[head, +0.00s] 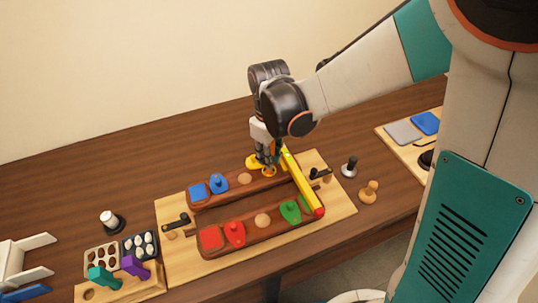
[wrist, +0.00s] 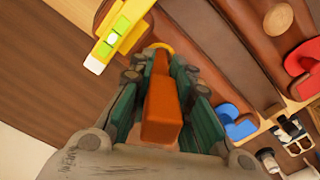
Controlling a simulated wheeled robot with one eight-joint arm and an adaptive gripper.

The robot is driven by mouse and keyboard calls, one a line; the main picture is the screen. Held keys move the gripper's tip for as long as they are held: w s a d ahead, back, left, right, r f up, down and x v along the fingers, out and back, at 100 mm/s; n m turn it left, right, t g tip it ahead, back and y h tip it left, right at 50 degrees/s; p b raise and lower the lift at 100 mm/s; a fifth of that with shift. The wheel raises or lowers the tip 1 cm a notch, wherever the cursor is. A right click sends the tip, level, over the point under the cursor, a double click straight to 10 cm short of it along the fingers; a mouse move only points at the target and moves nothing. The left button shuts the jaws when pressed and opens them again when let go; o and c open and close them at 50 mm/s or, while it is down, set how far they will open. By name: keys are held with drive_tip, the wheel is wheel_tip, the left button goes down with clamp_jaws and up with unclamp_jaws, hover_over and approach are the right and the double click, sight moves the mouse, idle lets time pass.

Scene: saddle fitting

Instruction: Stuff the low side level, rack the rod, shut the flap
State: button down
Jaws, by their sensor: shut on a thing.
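My gripper (head: 264,166) points down over the right end of the far brown panel (head: 225,192). In the wrist view its fingers (wrist: 160,75) are shut on an orange-brown handle (wrist: 162,112), probably the rod. The handle's lower end is hidden. A yellow fitting (head: 253,162) lies beside the fingertips; whether it is open or shut I cannot tell. The near brown panel (head: 262,230) carries red (head: 234,233) and green (head: 291,212) fittings; the far one has a blue fitting (head: 218,183). A yellow level bar (head: 301,181) with green vial (wrist: 113,38) lies across the right ends.
A rack (head: 140,287) with green (head: 104,279) and purple (head: 134,266) handles stands at front left, with a vacant hole. Behind it are a tray of white balls (head: 140,246) and a beige holed tray (head: 101,259). Small knobbed pieces (head: 349,167) stand right of the board (head: 185,264).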

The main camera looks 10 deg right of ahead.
drive_tip(key=shift+r+p, duration=2.9)
drive_tip(key=shift+r, duration=1.1)
